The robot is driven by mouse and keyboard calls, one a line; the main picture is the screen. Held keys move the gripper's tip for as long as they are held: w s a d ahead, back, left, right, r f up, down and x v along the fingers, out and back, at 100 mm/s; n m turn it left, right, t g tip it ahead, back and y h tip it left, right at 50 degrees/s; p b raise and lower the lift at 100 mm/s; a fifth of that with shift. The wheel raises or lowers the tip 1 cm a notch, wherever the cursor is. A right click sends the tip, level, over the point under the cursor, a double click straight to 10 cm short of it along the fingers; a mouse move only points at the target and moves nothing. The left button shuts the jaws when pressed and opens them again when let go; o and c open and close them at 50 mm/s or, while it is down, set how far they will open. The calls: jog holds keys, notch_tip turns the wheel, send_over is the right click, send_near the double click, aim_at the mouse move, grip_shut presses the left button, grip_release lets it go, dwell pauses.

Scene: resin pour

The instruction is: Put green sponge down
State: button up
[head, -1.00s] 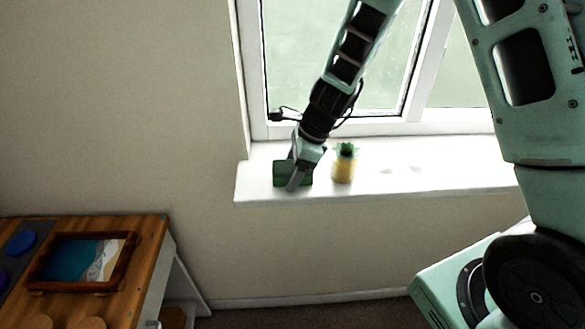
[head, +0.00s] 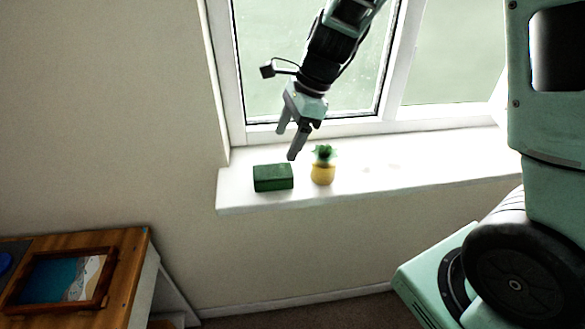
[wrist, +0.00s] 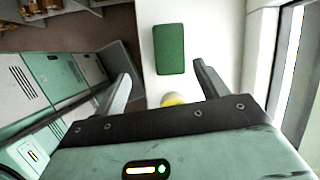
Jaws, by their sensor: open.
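The green sponge (head: 273,178) lies flat on the white window sill (head: 240,202), near its left end. My gripper (head: 291,143) is open and empty, above the sill and a little above and right of the sponge in the head view. In the wrist view the sponge (wrist: 169,49) lies on the sill beyond the spread fingers (wrist: 160,82), with nothing between them holding it.
A small yellow pot with a green plant (head: 323,170) stands on the sill just right of the sponge; its top edge shows in the wrist view (wrist: 172,99). The window is behind the sill. A wooden-topped cabinet (head: 128,255) with a framed picture (head: 62,279) stands lower left. The sill's right part looks mostly clear.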

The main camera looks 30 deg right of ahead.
jog(key=s+a+r+n+h, duration=0.1)
jog(key=s+a+n, duration=0.2)
jog(key=s+n, duration=0.5)
jog(key=s+a+n+h, duration=0.1)
jog(key=s+a+n, duration=0.2)
jog(key=s+n, duration=0.5)
jog(key=s+a+r+n+g+h, duration=0.1)
jog(key=s+a+n, duration=0.2)
jog(key=s+n, duration=0.5)
jog(key=n, duration=0.4)
jog(key=shift+s+a+r+h, duration=0.15)
jog(key=shift+a+r+h, duration=0.05)
jog(key=shift+r+h, duration=0.15)
jog(key=shift+f+b, duration=0.7)
jog(key=shift+b, duration=0.05)
